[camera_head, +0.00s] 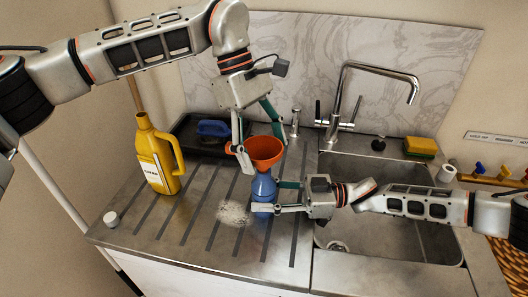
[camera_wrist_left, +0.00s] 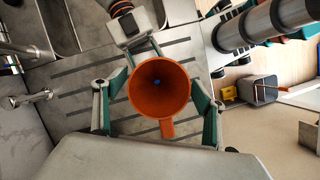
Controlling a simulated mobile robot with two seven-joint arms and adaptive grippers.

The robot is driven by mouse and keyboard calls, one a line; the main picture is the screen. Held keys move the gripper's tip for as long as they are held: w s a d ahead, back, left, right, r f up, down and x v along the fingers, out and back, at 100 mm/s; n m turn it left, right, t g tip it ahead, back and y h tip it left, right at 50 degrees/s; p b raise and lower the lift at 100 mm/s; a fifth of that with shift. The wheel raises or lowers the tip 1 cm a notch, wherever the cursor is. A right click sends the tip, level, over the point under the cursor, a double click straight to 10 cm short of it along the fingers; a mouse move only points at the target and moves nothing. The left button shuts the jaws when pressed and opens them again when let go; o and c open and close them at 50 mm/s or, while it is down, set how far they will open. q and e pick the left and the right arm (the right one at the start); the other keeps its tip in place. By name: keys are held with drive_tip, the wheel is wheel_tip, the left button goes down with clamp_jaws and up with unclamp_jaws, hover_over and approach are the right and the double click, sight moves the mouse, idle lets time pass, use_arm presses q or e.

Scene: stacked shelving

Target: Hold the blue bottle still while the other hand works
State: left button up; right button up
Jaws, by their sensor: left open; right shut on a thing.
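The blue bottle (camera_head: 263,186) stands upright on the ribbed metal drainboard. My right gripper (camera_head: 266,197) is shut on its body, coming in from the right. An orange funnel (camera_head: 265,149) is directly over the bottle's top, wide mouth up. Whether its spout is inside the bottle neck is hard to tell. My left gripper (camera_head: 259,142) is open, its fingers on either side of the funnel. In the left wrist view the funnel (camera_wrist_left: 159,88) lies between the spread fingers, with a bit of blue showing through its hole.
A yellow jug (camera_head: 157,160) stands at left on the drainboard (camera_head: 190,225), near a small white cap (camera_head: 111,219). White grains (camera_head: 233,213) lie left of the bottle. Behind are a dark tray (camera_head: 190,135) with a blue object and the faucet (camera_head: 338,105). The sink (camera_head: 395,240) is at right.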

use_arm(q)
drive_tip(key=o, duration=0.6)
drive_tip(key=shift+c, duration=0.2)
drive_tip(key=shift+r, duration=0.1)
drive_tip(key=v, duration=1.2)
use_arm(e)
drive_tip(key=o, duration=1.2)
drive_tip(key=shift+c, duration=0.2)
